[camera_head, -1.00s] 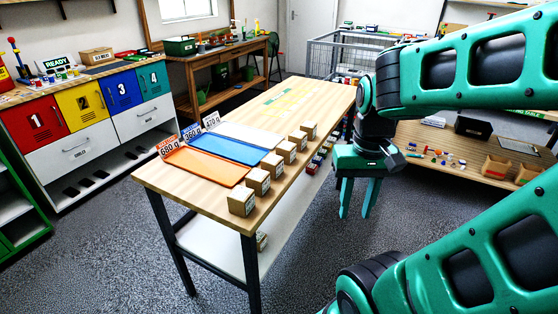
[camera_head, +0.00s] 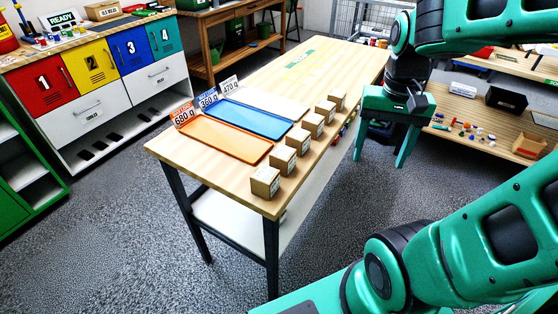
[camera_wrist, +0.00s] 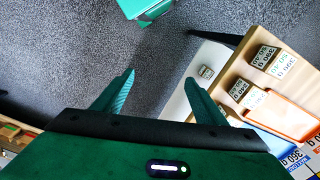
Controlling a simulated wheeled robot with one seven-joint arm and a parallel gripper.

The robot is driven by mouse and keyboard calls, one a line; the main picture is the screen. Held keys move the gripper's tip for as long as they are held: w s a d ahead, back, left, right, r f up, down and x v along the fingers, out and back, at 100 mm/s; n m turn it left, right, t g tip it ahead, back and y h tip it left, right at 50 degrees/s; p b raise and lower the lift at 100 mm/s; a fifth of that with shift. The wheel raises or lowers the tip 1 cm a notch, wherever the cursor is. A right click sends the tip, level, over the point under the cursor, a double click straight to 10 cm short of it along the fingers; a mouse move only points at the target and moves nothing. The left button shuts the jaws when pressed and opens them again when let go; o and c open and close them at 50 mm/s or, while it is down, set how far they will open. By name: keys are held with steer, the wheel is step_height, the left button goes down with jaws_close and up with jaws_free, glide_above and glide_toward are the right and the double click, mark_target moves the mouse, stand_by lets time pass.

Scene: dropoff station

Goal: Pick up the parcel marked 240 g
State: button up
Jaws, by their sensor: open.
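Several small brown box parcels stand in a row along the right edge of the wooden table, from the nearest parcel (camera_head: 265,182) to the farthest parcel (camera_head: 338,98). Their labels are too small to read in the head view, so I cannot tell which is marked 240 g. The wrist view shows some of them at the right, such as one parcel (camera_wrist: 239,90) with a printed label I cannot read surely. My gripper (camera_head: 381,160) is open and empty, pointing down beyond the table's right side, apart from the parcels. In the wrist view my gripper (camera_wrist: 160,78) has only floor between its fingers.
The table (camera_head: 275,85) carries an orange tray (camera_head: 228,140), a blue tray (camera_head: 248,119) and a pale tray (camera_head: 272,103), with signs 680 g, 360 g and 470 g. A lower shelf (camera_head: 238,220) lies beneath. The floor (camera_head: 130,240) in front is clear.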

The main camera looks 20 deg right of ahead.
steer(key=w+a+m, duration=0.1)
steer(key=w+a, duration=0.4)
steer(key=w, duration=0.3)
steer(key=m, duration=0.2)
glide_above(283, 152)
steer(key=shift+d+f, duration=0.15)
steer(key=shift+d, duration=0.3)
steer(key=f, duration=0.3)
steer(key=a+f, duration=0.1)
steer(key=shift+w+f, duration=0.3)
steer(key=shift+f, duration=0.1)
steer(key=shift+s+f, duration=0.15)
steer(key=shift+f, duration=1.4)
steer(key=shift+s+f, duration=0.1)
steer(key=shift+f, duration=1.45)
steer(key=c, duration=1.3)
steer(key=shift+r, duration=0.1)
